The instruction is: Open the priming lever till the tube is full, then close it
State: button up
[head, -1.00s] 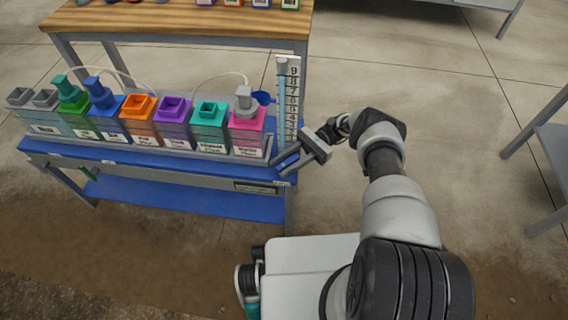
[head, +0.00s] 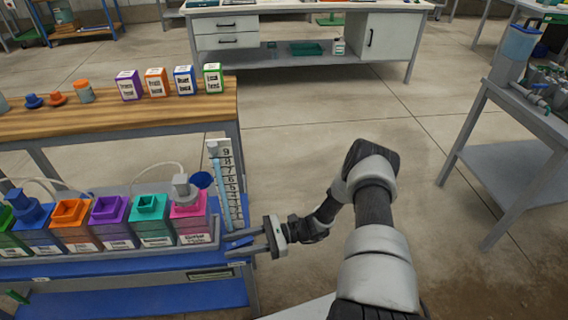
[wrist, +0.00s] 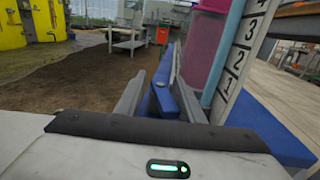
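The measuring tube (head: 219,190) stands upright beside a white numbered scale (head: 231,190) at the right end of the blue bench. It looks light blue over most of its length; I cannot tell the exact liquid level. In the wrist view the foot of the scale (wrist: 232,72) shows its low numbers. My gripper (head: 231,246) is open at the tube's foot, its fingers pointing left. In the wrist view a blue bar (wrist: 163,95), which looks like the priming lever, lies between the open fingers. I cannot tell whether they touch it.
A pink tank (head: 190,218) stands left of the tube, in a row of coloured tanks on the blue bench. A blue funnel-like cap (head: 202,180) is behind. A wooden table (head: 150,116) stands beyond. Floor to the right is clear up to a grey bench (head: 520,170).

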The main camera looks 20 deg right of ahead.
jog(key=shift+s+m+t, duration=0.1)
jog(key=shift+m+t, duration=0.5)
jog(key=shift+t, duration=0.2)
jog(key=s+d, duration=0.3)
jog(key=d, duration=1.4)
notch_tip(320, 180, up, 29)
jog(key=w+a+n+g+h+p, duration=0.1)
jog(key=a+n+g+h+p, duration=0.1)
jog(key=n+g+h+p, duration=0.3)
jog(key=n+h+p, duration=0.2)
jog(key=n+p, duration=0.2)
jog(key=p, duration=0.1)
jog(key=shift+w+a+g+h, duration=0.15)
jog(key=shift+a+g+h, duration=0.1)
jog(key=shift+g+h, duration=0.15)
